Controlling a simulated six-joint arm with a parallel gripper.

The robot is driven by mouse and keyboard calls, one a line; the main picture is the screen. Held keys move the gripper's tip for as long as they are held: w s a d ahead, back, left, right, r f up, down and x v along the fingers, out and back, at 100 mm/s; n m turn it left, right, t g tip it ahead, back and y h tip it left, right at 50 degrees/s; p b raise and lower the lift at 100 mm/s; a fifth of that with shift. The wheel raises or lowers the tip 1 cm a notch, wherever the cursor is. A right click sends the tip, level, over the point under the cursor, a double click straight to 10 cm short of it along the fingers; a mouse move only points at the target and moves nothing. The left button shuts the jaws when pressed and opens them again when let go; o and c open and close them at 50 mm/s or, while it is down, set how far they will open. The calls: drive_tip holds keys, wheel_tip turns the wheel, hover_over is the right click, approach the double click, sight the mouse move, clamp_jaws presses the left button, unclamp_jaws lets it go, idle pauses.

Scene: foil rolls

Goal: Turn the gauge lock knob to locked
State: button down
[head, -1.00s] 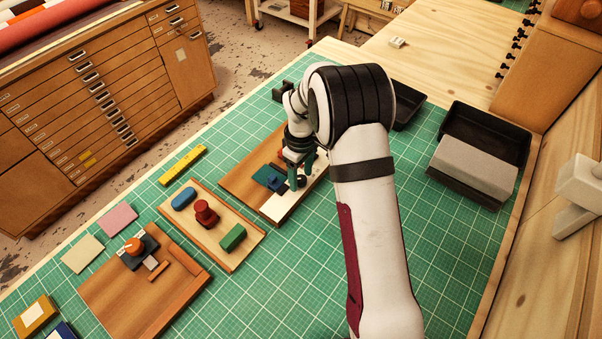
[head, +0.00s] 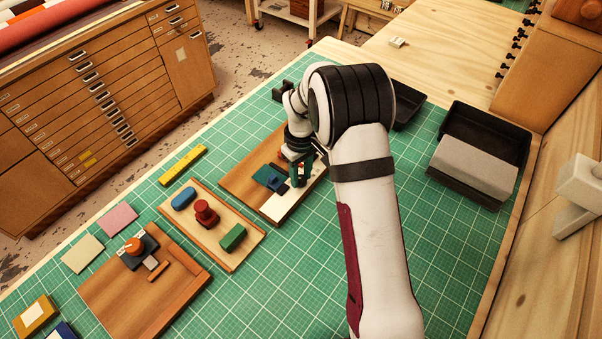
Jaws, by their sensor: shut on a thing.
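My gripper (head: 299,178) is at the far board, over the right part of its white plate (head: 280,208). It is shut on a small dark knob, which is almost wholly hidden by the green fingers. I take this to be the gauge lock knob; its pointer and any lock marks cannot be read. A blue block (head: 271,178) sits on the same board (head: 238,181), just left of the fingers, apparently apart from them. The arm hides the board's right end.
A tan board holds a red knob (head: 206,213), a blue piece (head: 184,198) and a green block (head: 232,237). A nearer brown board bears an orange knob (head: 134,246). A yellow bar (head: 183,165) lies left. Black trays (head: 487,130) stand right. The green mat (head: 450,260) is clear at front right.

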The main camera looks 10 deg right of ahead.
sight(301, 178)
drive_tip(key=m, duration=1.1)
drive_tip(key=shift+m, duration=2.2)
drive_tip(key=c, duration=0.5)
unclamp_jaws()
wheel_tip(301, 178, up, 16)
drive_tip(key=shift+f, duration=0.1)
